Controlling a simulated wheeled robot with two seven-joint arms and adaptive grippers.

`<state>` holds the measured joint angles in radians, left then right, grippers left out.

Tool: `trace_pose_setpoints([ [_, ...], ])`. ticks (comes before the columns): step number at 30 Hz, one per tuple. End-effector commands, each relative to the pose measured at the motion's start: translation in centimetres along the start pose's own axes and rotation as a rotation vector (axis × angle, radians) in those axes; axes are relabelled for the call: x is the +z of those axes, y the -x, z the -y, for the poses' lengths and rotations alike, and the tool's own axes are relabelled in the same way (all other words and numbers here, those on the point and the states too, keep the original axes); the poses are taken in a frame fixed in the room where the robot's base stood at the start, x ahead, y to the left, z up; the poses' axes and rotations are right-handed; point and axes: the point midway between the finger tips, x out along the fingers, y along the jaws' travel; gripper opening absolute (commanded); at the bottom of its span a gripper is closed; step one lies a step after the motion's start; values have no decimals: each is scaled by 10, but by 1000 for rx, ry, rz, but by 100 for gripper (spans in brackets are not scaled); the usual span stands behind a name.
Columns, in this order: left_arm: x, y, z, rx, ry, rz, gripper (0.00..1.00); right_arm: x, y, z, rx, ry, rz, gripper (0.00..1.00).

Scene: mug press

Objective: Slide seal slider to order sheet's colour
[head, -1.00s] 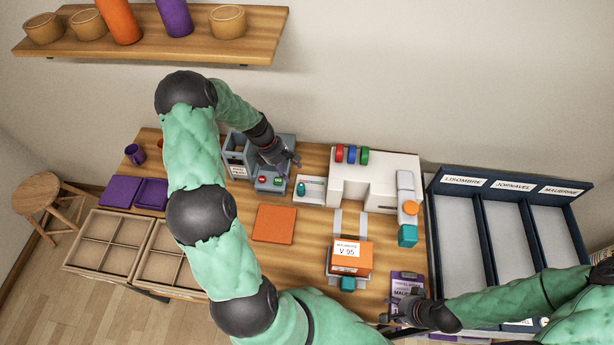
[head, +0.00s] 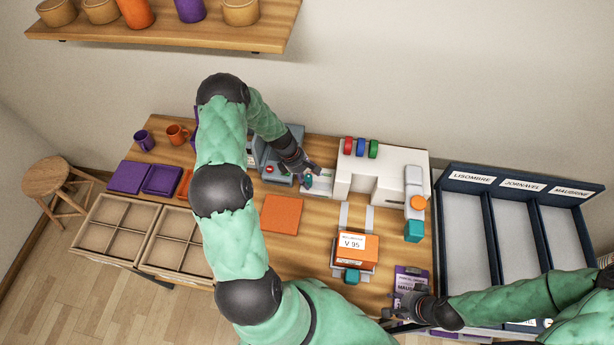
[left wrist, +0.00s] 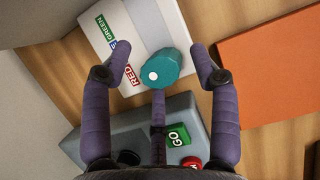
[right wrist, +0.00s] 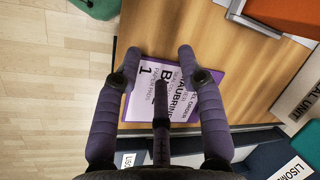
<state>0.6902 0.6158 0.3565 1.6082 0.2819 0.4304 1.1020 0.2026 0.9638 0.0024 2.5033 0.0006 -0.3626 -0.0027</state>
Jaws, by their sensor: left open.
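The seal slider's teal knob (left wrist: 149,68) has a white dot. It sits on a white panel (left wrist: 168,22) by the RED label (left wrist: 131,74), with BLUE and GREEN labels further up-left. My left gripper (left wrist: 160,55) is open, its fingers spread on either side of the knob; I cannot tell whether they touch it. In the head view my left gripper (head: 312,168) hangs over the panel (head: 322,184). The order sheet (right wrist: 165,92) lies on a purple board, its text partly covered by my right gripper (right wrist: 159,54), which looks open and empty above it.
A grey machine (left wrist: 205,112) with a green GO button (left wrist: 177,135) and a red button stands close to the left gripper. An orange square (head: 281,213) lies nearby. A white press unit (head: 385,165) and an orange box (head: 357,248) stand to the right.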

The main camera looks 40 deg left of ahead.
Motion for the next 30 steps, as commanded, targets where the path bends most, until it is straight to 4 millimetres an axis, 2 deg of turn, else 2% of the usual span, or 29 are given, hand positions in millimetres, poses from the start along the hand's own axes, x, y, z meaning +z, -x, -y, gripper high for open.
trace_pose_setpoints([
  [2, 0, 0, 0, 0, 0, 0, 61, 0, 0, 0, 0, 0, 0, 40],
  [3, 0, 0, 0, 0, 0, 0, 55, 0, 0, 0, 0, 0, 0, 40],
  [9, 0, 0, 0, 0, 0, 0, 0, 0, 0, 0, 0, 0, 0, 40],
  [14, 2, 0, 0, -1, 0, 0, 0, 0, 0, 0, 0, 0, 0, 40],
  [22, 31, -12, 1, -2, -2, 1, 0, 0, 6, 2, 0, 0, 0, 40],
  [29, 31, -13, 0, -1, 1, 0, 0, 0, 5, 2, 0, 0, 0, 40],
  [30, 31, -13, 0, -1, 1, 0, 42, 0, 5, 2, 0, 0, 0, 40],
])
